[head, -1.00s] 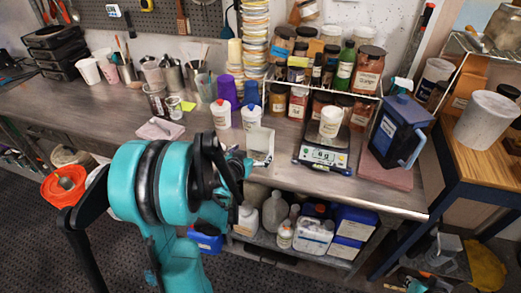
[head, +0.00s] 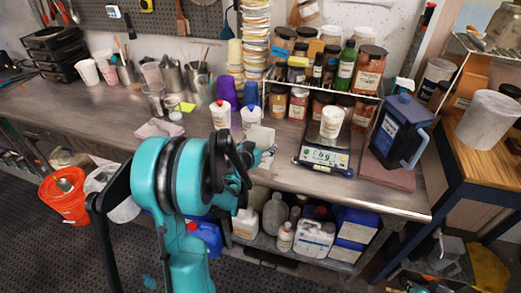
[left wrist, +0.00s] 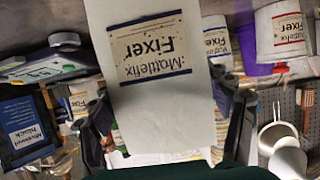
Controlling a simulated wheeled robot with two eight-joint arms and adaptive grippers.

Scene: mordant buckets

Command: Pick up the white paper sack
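The white paper sack (head: 261,134) stands near the front edge of the bench, left of the scale, its lower part hidden behind my left gripper (head: 258,159). In the left wrist view the sack (left wrist: 150,105) fills the middle, its "Mattefix Fixer" label upside down. My left gripper's dark fingers stand wide apart, one on each side of the sack, very close to its sides. I see no clear squeeze, and contact is hard to judge. My right gripper is not in view.
White bottles (head: 220,114) stand just behind and left of the sack. A digital scale (head: 324,158) carrying a white jar (head: 331,122) and a dark blue jug (head: 398,131) are to its right. A pink cloth (head: 159,128) lies left. Containers crowd the shelf below.

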